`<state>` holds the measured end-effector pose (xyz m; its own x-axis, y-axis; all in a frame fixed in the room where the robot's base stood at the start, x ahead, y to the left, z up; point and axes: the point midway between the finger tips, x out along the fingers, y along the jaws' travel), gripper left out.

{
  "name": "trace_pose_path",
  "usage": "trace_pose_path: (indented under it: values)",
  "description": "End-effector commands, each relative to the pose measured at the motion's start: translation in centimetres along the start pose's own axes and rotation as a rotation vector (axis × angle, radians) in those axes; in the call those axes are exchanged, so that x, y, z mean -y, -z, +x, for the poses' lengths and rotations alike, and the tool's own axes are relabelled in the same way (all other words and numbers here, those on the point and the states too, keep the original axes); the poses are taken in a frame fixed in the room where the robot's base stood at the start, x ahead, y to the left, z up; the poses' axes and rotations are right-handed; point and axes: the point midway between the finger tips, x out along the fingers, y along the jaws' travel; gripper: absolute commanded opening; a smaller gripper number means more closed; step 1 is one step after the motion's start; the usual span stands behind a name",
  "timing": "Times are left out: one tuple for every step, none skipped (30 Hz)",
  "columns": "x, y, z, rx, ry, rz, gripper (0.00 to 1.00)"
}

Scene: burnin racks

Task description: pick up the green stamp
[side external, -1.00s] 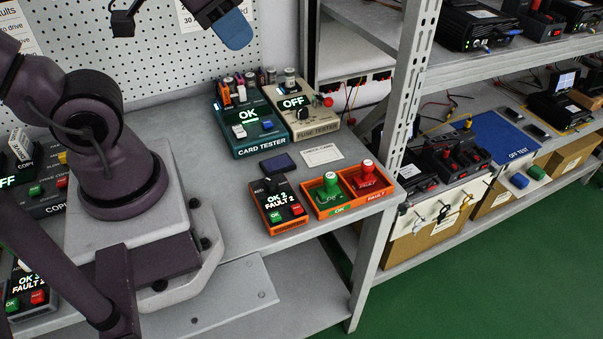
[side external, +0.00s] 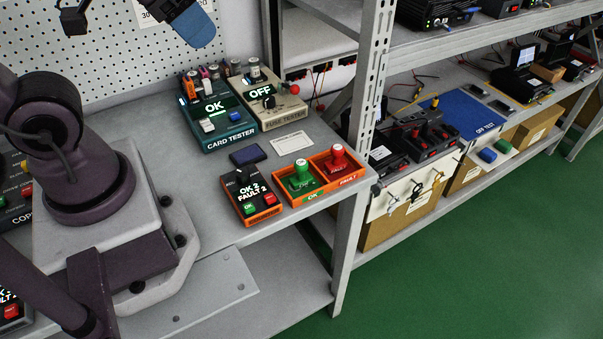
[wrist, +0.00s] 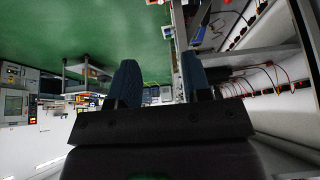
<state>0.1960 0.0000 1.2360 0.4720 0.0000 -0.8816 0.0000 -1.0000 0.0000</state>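The green stamp (side external: 301,172) stands upright in the left compartment of an orange two-part tray (side external: 313,196), whose front there reads OK. A red stamp (side external: 338,158) stands in the right compartment, marked FAULT. My gripper (side external: 192,22) is at the top edge of the side external view, high above the bench and up-left of the stamps; a blue finger shows. In the wrist view my gripper (wrist: 160,62) has two blue fingers apart with nothing between them. The stamps are not distinguishable in the wrist view.
A counter box with green and red buttons (side external: 250,194) sits left of the tray, with a dark blue pad (side external: 247,157) behind it. A card tester (side external: 217,113) and a fuse tester (side external: 266,104) stand farther back. A shelf post (side external: 366,100) rises right of the tray.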

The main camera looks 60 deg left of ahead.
Motion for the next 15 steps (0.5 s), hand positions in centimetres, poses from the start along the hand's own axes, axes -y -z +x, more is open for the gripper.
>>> trace_pose_path:
  values:
    - [0.0,0.0,0.0,0.000,0.000,0.000,0.45]
    - [0.0,0.0,0.0,0.000,0.000,0.000,0.45]
    - [0.0,0.0,0.0,0.000,0.000,0.000,0.45]
    - [0.0,0.0,0.0,0.000,0.000,0.000,0.45]
    - [0.0,0.0,0.0,0.000,0.000,0.000,0.45]
    - [0.0,0.0,0.0,0.000,0.000,0.000,0.45]
    - [0.0,0.0,0.0,0.000,-0.001,0.001,0.45]
    - [-0.1,0.0,0.0,0.000,-0.003,0.005,0.45]
    - [-0.4,0.0,0.2,0.008,-0.009,0.018,0.45]
    - [-0.7,-0.1,0.5,0.023,-0.016,0.029,0.45]
    - [-0.9,-0.2,0.9,0.045,-0.025,0.041,0.45]
    - [-1.3,-0.4,1.6,0.080,-0.038,0.055,0.45]
    - [-1.5,-0.5,2.2,0.112,-0.049,0.066,0.45]
    - [-1.8,-0.7,2.9,0.148,-0.059,0.078,0.45]
    - [-2.2,-0.9,3.9,0.194,-0.070,0.095,0.45]
